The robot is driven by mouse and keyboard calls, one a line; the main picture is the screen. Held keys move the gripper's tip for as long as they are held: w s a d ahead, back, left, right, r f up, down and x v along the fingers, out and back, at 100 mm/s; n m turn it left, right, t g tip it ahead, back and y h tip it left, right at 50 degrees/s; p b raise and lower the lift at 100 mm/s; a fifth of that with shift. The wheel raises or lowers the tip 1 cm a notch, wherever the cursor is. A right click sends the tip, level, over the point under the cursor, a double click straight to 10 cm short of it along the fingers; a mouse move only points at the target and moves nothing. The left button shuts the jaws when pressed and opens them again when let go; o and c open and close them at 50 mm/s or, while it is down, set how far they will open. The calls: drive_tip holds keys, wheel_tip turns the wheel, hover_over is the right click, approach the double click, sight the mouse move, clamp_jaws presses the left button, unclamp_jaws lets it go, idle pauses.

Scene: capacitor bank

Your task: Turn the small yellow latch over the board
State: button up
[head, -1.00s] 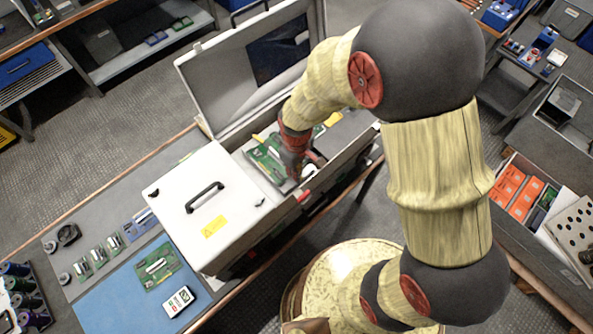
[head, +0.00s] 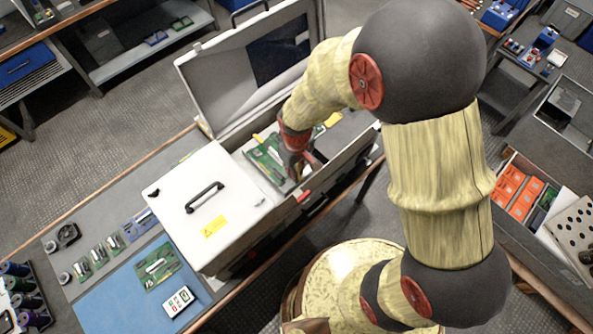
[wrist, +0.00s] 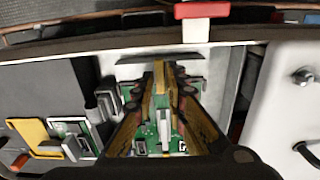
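The green circuit board (head: 265,158) lies inside the open grey case (head: 238,133), partly behind my gripper in the head view. It also shows in the wrist view (wrist: 150,135) between and below my fingers. My gripper (wrist: 170,72) reaches down into the case over the board. Its two fingers converge close together near the board's far edge. A narrow yellow piece (wrist: 160,78), possibly the small latch, shows at the fingertips. I cannot tell whether the fingers touch or grip it. In the head view the fingertips are mostly hidden by my wrist.
The case's raised lid (head: 225,75) stands behind, and a white cover with a black handle (head: 205,197) lies to the left. The case's front wall, with a red catch (wrist: 202,10), is close to my gripper. A blue mat (head: 115,290) lies on the bench.

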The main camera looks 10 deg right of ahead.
drive_tip(key=o, duration=0.3)
wheel_tip(320, 180, up, 12)
idle(0.7)
idle(0.5)
drive_tip(key=s+d+r+m+t+b, duration=0.5)
drive_tip(key=s+d+r+m+b, duration=0.1)
drive_tip(key=s+d+b, duration=0.6)
drive_tip(key=shift+s+d+r+m+t+b, duration=0.25)
drive_tip(key=shift+r+b, duration=0.2)
drive_tip(key=shift+r, duration=0.3)
